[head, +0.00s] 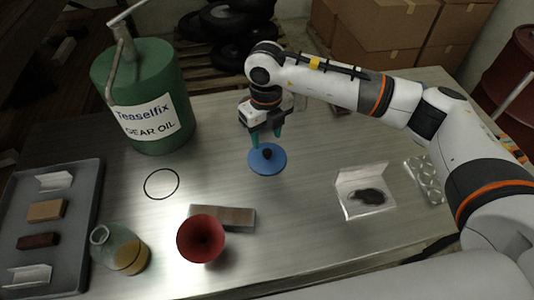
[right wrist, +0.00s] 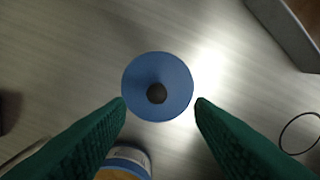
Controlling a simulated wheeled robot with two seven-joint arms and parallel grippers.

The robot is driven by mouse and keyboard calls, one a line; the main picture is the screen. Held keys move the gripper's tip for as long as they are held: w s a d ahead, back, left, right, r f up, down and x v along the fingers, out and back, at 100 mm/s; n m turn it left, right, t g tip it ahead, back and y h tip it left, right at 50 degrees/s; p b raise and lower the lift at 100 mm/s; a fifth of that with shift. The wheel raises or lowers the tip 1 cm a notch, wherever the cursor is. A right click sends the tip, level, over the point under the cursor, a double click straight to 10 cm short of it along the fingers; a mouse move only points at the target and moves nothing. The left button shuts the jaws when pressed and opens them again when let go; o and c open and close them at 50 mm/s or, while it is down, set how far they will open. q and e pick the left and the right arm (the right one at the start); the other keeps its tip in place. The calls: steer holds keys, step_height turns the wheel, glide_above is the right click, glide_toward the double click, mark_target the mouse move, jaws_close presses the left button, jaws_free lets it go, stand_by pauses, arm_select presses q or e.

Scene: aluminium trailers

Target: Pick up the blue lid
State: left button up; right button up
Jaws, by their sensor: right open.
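The blue lid (head: 272,168) is a round disc with a dark knob in its middle. It lies on the metal table near the centre of the head view. In the right wrist view, the lid (right wrist: 143,72) shows whole, just ahead of the fingertips. My right gripper (head: 267,138) points down over the lid with its green fingers apart. In the right wrist view, the fingertips (right wrist: 160,103) are spread to either side of the knob, with nothing between them. Whether they touch the lid is unclear. My left gripper is not in view.
A green gear oil can (head: 145,95) stands at back left. A grey tray (head: 88,190) holds several small pieces. A glass jar (head: 118,248), a red funnel (head: 201,238), a grey-brown block (head: 238,217) and a black ring (head: 161,183) lie in front.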

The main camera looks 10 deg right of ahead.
mark_target(267, 152)
steer(key=shift+f, duration=0.65)
steer(key=shift+f+p, duration=0.35)
steer(key=shift+p, duration=0.1)
steer(key=f, duration=0.2)
steer(key=f+p, duration=0.1)
steer(key=shift+w+d+f, duration=0.15)
steer(key=shift+w+f, duration=0.05)
steer(key=shift+f, duration=0.5)
steer(key=shift+c, duration=0.3)
jaws_close()
